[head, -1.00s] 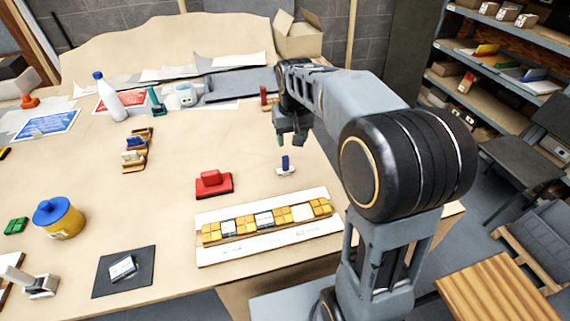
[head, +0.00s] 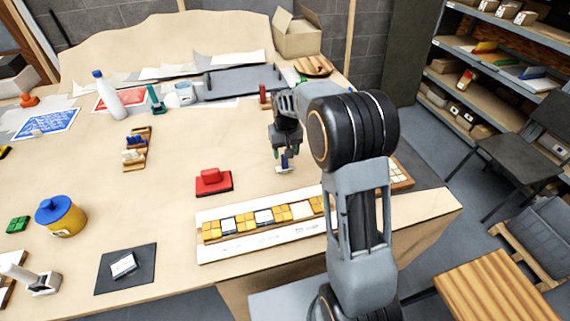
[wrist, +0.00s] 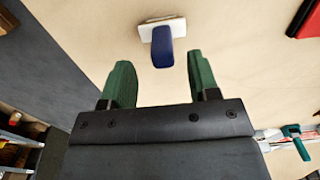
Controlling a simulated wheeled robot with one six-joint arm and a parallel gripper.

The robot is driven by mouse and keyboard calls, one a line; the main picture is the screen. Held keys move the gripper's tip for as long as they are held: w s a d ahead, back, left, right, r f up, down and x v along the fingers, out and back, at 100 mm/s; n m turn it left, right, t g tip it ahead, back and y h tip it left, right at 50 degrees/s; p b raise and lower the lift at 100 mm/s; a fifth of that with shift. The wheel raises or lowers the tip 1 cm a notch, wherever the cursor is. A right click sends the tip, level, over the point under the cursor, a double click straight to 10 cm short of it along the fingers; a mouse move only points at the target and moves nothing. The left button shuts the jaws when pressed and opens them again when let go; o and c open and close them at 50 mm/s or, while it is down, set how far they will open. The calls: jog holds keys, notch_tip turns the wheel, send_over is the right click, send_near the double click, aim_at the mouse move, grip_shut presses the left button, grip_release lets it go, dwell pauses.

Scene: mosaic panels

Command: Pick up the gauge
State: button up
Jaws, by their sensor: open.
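The likely gauge is a small piece with a blue upright grip on a white base (head: 285,164). It stands on the wooden table, behind the mosaic panel. In the wrist view its blue grip (wrist: 162,48) shows just beyond the fingertips, between their lines. My gripper (head: 281,151) is open and empty, right above and beside this piece. Its two green fingers also show in the wrist view (wrist: 161,78), spread apart with bare table between them. I cannot tell from the head view whether a finger touches the piece.
A red block with a handle (head: 212,182) stands to the left. The white panel with yellow mosaic tiles (head: 215,251) lies in front, partly behind my arm. A yellow pot with a blue lid (head: 60,215) and a dark mat (head: 108,284) are further left. Bare table lies between.

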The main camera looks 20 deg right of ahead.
aim_at(285, 161)
jog(key=shift+a+f+p, duration=0.15)
jog(key=shift+f+p, duration=0.3)
jog(key=shift+f, duration=2.1)
jog(key=shift+c, duration=0.4)
jog(key=c, duration=0.9)
